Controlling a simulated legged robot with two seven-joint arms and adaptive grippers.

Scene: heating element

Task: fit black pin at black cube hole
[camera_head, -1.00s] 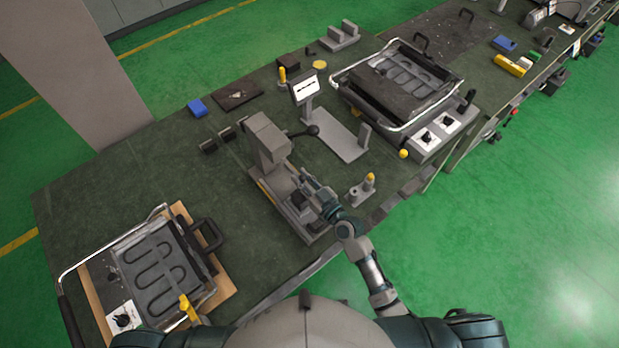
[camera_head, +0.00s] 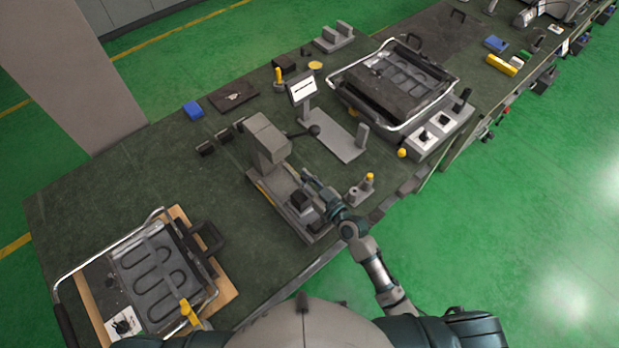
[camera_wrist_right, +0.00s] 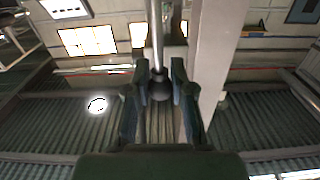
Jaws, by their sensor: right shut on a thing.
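The black cube (camera_head: 300,199) sits on the grey base of the press-like fixture (camera_head: 268,140) in the middle of the bench. My right gripper (camera_head: 309,177) is just up and right of the cube in the head view, apart from it in the picture. The cube's hole is too small to see. My left gripper is out of view.
The lever knob (camera_head: 314,130) juts out from the fixture. A small stand with a yellow-topped peg (camera_head: 369,181) is to the right. Grill units stand at lower left (camera_head: 150,270) and upper right (camera_head: 395,85). Bare bench (camera_head: 120,185) lies to the left.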

